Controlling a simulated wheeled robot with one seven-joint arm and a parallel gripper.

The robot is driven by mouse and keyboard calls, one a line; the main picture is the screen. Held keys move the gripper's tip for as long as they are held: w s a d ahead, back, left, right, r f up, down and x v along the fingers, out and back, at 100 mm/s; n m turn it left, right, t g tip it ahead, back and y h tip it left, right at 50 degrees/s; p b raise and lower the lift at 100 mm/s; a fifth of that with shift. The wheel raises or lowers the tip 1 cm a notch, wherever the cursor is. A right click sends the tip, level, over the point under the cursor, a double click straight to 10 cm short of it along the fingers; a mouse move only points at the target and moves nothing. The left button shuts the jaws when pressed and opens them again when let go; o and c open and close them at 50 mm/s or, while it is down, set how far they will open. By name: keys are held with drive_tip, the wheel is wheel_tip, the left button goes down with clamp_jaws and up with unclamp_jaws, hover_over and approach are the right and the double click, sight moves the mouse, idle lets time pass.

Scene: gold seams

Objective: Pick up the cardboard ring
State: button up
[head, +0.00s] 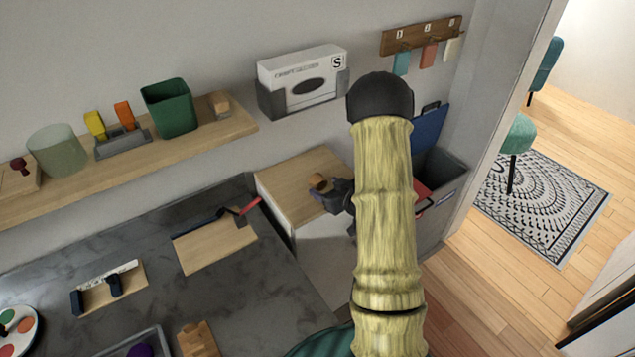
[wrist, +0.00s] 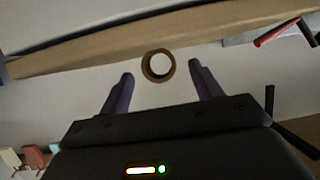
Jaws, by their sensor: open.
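The cardboard ring (wrist: 146,72) is a small brown ring with a pale opening, seen in the wrist view between the two purple fingers. In the head view, a small orange-brown piece that looks like the ring (head: 318,181) shows over the wooden cabinet top (head: 286,180), beside my gripper (head: 330,193). My gripper (wrist: 161,69) is open, with a visible gap between each finger and the ring in the wrist view. I cannot tell how far the ring is beyond the fingertips. My arm hides part of the cabinet's right side in the head view.
A wall shelf (head: 130,155) holds a green bin (head: 170,107) and other items. A box dispenser (head: 303,80) hangs above the cabinet. A grey bin with a blue lid (head: 430,128) stands right of it. The dark counter (head: 160,285) at left holds boards and tools.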

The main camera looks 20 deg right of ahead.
sight(318, 181)
drive_tip(key=x, duration=0.3)
drive_tip(key=p+x, duration=0.1)
drive_tip(key=x, duration=0.1)
drive_tip(key=shift+w+r, duration=0.15)
drive_tip(key=shift+r, duration=0.2)
drive_tip(key=c, duration=1)
drive_tip(key=shift+r, duration=0.1)
wheel_tip(318, 181, up, 10)
drive_tip(key=shift+f, duration=0.1)
idle(0.3)
